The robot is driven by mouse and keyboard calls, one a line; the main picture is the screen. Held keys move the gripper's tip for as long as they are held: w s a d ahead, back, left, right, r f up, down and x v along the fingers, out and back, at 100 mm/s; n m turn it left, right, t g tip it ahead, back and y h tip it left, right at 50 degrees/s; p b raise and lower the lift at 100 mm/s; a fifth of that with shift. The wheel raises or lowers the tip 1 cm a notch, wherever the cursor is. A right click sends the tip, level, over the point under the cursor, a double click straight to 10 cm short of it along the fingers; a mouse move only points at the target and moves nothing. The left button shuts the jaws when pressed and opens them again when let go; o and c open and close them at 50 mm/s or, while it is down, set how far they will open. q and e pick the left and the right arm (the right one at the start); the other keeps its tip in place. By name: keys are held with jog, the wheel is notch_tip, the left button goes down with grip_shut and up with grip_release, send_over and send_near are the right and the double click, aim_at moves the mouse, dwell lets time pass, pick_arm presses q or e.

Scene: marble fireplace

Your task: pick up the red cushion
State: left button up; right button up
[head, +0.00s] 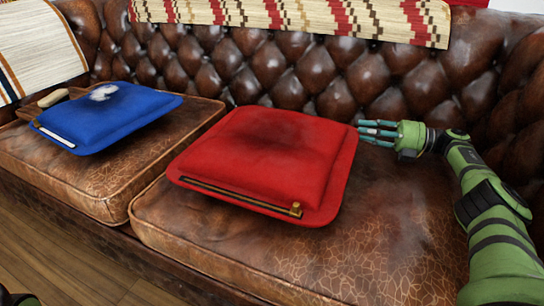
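The red cushion (262,160) lies flat on the right seat of a brown leather sofa. A dark smudge marks its top, and a zip with a gold pull runs along its front edge. My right gripper (361,132) is just beyond the cushion's right edge, low over the seat, with its fingers pointing left at the cushion. The fingers look spread apart, with nothing seen between them. I cannot tell whether the fingertips touch the cushion. My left gripper is not in view.
A blue cushion (105,115) with a white patch lies on the left seat (110,180). A small tray (38,107) with a pale object (53,97) is behind it. The tufted backrest (300,75) rises close behind the red cushion. The right seat's front (340,240) is clear.

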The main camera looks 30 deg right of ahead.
aim_at(342, 126)
jog(key=x, duration=0.6)
jog(key=shift+w+a+b, duration=0.25)
jog(key=shift+a+b, duration=0.05)
jog(key=shift+b, duration=0.1)
grip_shut()
jog(key=shift+r, duration=0.15)
